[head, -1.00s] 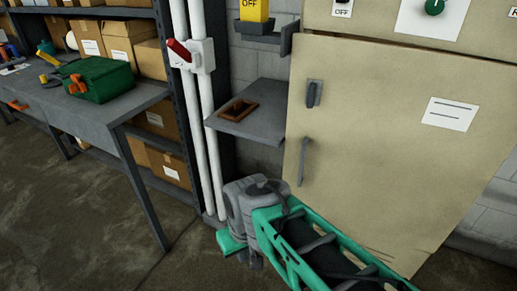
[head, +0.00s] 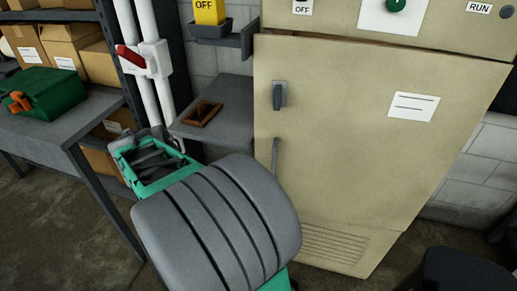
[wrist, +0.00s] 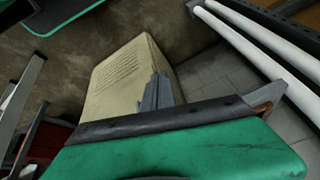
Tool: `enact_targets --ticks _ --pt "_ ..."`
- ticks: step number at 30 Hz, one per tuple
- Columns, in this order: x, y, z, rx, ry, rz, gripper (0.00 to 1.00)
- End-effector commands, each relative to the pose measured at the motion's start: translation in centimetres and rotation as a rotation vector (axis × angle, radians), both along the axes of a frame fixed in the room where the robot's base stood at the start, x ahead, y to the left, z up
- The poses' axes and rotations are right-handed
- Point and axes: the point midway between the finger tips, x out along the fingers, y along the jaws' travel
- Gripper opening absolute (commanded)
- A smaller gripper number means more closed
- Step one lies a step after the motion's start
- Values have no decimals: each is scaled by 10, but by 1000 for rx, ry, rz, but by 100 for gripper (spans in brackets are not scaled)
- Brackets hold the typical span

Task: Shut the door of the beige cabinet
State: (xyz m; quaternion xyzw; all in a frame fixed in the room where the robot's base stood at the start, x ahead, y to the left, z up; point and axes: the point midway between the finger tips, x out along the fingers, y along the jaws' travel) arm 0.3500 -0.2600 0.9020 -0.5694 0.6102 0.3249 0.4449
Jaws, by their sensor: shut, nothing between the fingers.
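The beige cabinet (head: 345,15) stands at the right in the head view, with its large door (head: 350,140) below the control panel. The door has a grey latch (head: 280,95) and a grey bar handle (head: 275,156) on its left side. Its left edge sits slightly out past the panel above, with a thin dark gap along the top; I cannot tell how far it is from flush. In the wrist view, my gripper (wrist: 157,92) is shut and empty, with the beige door (wrist: 120,75) behind it. I cannot tell whether they touch. My arm hides the door's lower left in the head view.
A small grey shelf (head: 222,118) with a brown tray (head: 202,113) juts out left of the door. White pipes (head: 150,60) with a red-handled switch (head: 130,57) run beside it. A workbench (head: 60,130) with a green toolbox (head: 45,92) stands at the left.

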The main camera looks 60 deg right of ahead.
Motion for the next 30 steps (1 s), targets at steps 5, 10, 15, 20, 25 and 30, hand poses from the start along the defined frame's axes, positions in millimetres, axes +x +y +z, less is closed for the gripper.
enact_targets --ticks 5,10,15,20,25,30 --pt "-70 -117 31 -200 -171 -786 0" --pt "-96 -144 31 -271 -228 -981 0" --pt "-104 -159 8 -270 -223 -981 0" --pt "-113 -178 -20 -269 -224 -979 0" --pt "-121 -199 -47 -267 -226 -978 0" --pt "-112 -225 -44 -268 -228 -977 0"
